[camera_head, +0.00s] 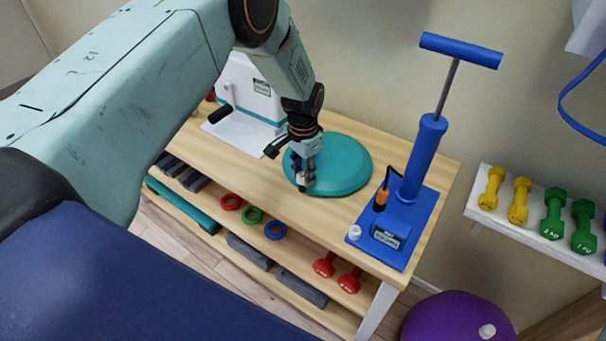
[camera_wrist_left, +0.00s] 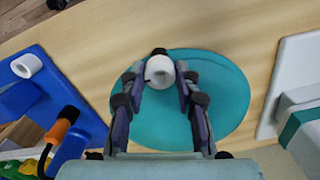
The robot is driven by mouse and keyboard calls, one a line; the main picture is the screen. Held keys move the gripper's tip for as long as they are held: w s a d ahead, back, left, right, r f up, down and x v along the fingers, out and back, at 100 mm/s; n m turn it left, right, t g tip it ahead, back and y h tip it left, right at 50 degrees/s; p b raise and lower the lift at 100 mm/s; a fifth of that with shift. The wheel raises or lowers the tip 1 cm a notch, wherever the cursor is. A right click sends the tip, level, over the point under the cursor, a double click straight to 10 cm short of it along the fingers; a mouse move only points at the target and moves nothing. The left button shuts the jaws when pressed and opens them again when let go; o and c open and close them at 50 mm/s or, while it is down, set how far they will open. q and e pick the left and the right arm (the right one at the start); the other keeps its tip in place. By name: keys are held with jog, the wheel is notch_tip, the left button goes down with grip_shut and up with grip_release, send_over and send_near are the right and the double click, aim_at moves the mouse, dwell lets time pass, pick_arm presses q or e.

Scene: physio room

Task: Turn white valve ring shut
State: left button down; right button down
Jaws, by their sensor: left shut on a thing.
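The white valve ring (camera_wrist_left: 160,70) sits on the teal round cushion (camera_head: 345,165), near its rim, with a small black part beside it in the left wrist view. My left gripper (camera_head: 303,180) reaches down over the cushion's left side in the head view. Its two fingers (camera_wrist_left: 161,76) are closed on opposite sides of the white ring. In the head view the ring is mostly hidden by the fingers. The cushion also shows in the left wrist view (camera_wrist_left: 215,100), lying flat on the wooden table. My right gripper is in neither view.
A blue hand pump (camera_head: 421,160) with an orange-tipped black hose stands on the wooden table (camera_head: 232,160), right of the cushion. A white cap (camera_head: 354,232) is on its base. A white device (camera_head: 247,95) stands to the left. Dumbbells (camera_head: 519,200) line a wall shelf.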

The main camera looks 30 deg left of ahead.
pick_arm(q)
jog(key=m+b, duration=0.1)
jog(key=m, duration=0.5)
jog(key=shift+m, duration=0.3)
dwell(0.5)
jog(key=c, duration=1)
grip_release()
notch_tip(320, 180, up, 12)
